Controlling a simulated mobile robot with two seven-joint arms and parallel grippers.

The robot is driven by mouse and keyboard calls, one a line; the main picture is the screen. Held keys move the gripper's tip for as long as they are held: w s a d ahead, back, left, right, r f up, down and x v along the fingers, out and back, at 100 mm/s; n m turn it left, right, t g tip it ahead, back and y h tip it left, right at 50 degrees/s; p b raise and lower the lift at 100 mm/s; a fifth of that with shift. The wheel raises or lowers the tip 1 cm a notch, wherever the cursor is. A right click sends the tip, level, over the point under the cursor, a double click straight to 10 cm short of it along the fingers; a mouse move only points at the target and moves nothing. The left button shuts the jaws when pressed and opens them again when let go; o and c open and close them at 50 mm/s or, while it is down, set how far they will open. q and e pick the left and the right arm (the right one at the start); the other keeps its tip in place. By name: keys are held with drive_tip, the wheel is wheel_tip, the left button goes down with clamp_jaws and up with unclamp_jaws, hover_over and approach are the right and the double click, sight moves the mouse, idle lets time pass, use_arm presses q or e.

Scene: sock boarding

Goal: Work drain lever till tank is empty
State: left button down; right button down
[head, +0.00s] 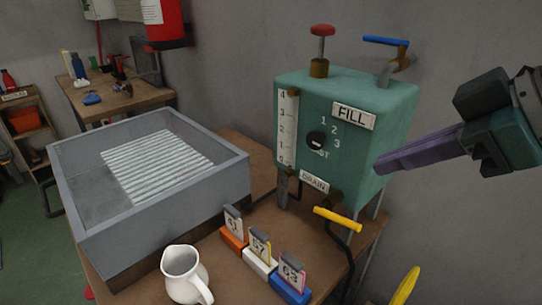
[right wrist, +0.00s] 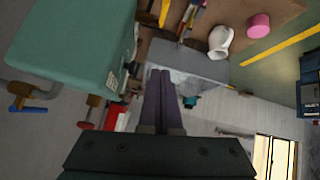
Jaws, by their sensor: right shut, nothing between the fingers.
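The green tank (head: 345,135) stands on legs on the bench, with a FILL label on its upper front and a DRAIN label low down. The yellow drain lever (head: 338,219) is at its lower front. A gauge (head: 287,130) marked 0 to 4 runs up its left edge; I cannot make out a level. My right gripper (head: 380,168) is shut and empty, its purple fingers beside the tank's right side, above and right of the drain lever. In the right wrist view the fingers (right wrist: 160,100) lie together, with the tank (right wrist: 75,45) to the left. My left gripper is not in view.
A blue lever (head: 385,41) and a red knob (head: 323,30) top the tank. A grey basin (head: 160,225) stands left. A white jug (head: 184,277) and three numbered card holders (head: 260,258) sit in front of the tank. A yellow ring-like part (head: 405,287) shows at lower right.

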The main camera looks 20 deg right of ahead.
drive_tip(key=b, duration=0.2)
hover_over(345, 223)
wheel_tip(345, 223, down, 9)
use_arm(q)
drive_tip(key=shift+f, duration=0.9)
use_arm(e)
drive_tip(key=shift+f, duration=0.65)
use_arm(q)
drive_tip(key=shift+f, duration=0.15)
use_arm(e)
drive_tip(key=shift+f, duration=0.1)
